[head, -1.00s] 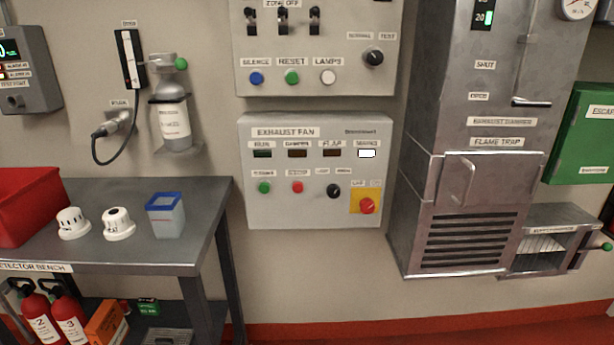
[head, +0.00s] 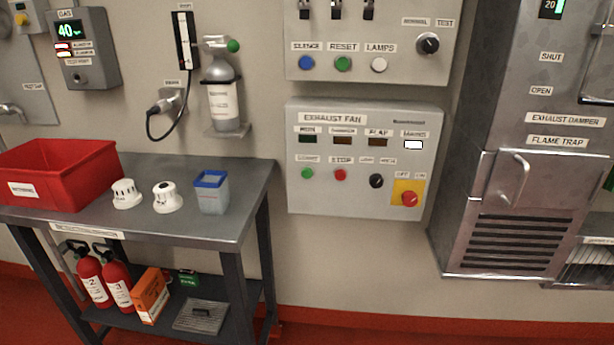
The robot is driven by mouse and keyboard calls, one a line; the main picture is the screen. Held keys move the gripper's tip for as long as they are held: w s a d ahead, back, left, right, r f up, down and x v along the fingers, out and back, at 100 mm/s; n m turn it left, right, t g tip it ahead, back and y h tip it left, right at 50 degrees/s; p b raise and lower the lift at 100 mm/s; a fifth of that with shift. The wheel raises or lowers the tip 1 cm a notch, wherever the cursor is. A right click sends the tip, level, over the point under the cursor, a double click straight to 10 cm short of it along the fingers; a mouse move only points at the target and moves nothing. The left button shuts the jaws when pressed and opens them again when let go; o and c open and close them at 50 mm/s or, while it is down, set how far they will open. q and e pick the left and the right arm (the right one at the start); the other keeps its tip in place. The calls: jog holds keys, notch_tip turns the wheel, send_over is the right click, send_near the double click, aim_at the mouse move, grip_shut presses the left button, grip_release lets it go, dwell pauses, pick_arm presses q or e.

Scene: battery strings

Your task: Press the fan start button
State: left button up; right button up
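The exhaust fan panel (head: 364,190) is a light grey box on the wall at the middle right of the head view. On its lower row, the green start button (head: 307,174) is at the left. The red stop button (head: 340,175) is beside it. A black selector knob (head: 376,181) follows, then a red rotary switch (head: 410,199) on a yellow plate. Above them are three dark indicator windows and a lit white mains lamp (head: 413,145). Neither of my grippers is in view.
A steel bench (head: 250,185) stands left of the panel, holding a red bin (head: 70,190), two white detectors and a blue-rimmed container (head: 211,195). A steel damper cabinet (head: 500,250) is at the right. A control panel (head: 385,70) is above the fan panel. The floor before the panel looks clear.

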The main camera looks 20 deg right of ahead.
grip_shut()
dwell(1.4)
